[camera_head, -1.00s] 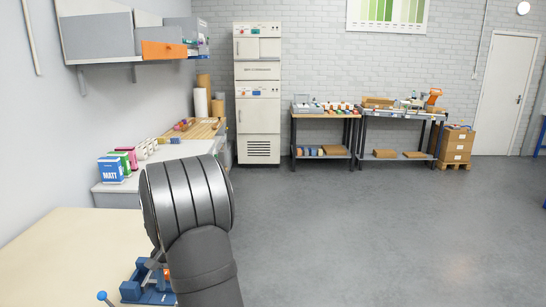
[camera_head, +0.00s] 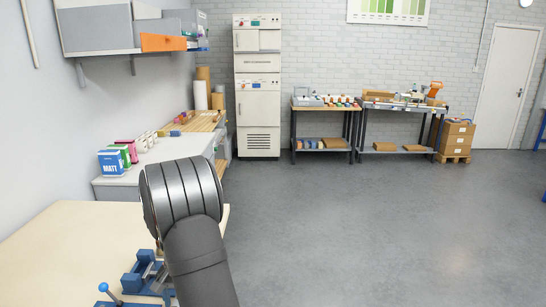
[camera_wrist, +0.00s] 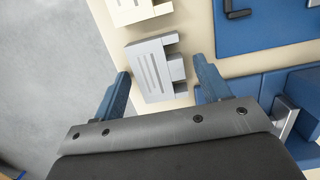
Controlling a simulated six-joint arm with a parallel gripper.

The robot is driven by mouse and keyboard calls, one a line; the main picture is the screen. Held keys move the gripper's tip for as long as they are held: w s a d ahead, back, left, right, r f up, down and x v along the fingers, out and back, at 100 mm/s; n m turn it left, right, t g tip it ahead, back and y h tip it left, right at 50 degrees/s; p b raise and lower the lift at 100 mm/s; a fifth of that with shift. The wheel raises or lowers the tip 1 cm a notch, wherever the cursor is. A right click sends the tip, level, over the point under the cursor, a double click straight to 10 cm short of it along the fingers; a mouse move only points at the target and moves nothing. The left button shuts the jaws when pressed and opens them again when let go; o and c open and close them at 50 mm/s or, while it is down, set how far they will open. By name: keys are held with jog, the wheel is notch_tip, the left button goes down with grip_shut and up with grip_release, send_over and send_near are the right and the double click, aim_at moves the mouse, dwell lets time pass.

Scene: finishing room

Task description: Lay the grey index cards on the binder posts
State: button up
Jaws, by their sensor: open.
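In the wrist view my gripper (camera_wrist: 160,66) is open, with its two blue fingers spread. A grey slab with dark slots (camera_wrist: 150,68), which looks like the grey index cards, lies on the cream tabletop between the fingertips; I see no clear contact. A paler slotted piece (camera_wrist: 130,12) lies just beyond it, cut by the top edge. A blue fixture (camera_wrist: 265,32) with a black handle is at the right; I cannot make out the binder posts. In the head view, my arm hides the gripper and cards, and part of the blue fixture (camera_head: 142,282) shows.
The cream table (camera_head: 70,240) has free room at the left. A blue-knobbed lever (camera_head: 103,287) sticks up by the fixture. Blue, green and pink boxes (camera_head: 111,163) stand on the counter behind. A grey floor (camera_wrist: 45,70) lies beyond the table edge, left in the wrist view.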

jog(key=shift+c, duration=0.2)
jog(key=c, duration=0.9)
jog(key=shift+o, duration=0.2)
jog(key=shift+r, duration=3.75)
jog(key=s+a, duration=0.2)
jog(key=a, duration=0.1)
jog(key=s+a, duration=0.3)
jog(key=a, duration=0.1)
jog(key=s+a, duration=0.3)
jog(key=a, duration=0.1)
jog(key=shift+f, duration=2.85)
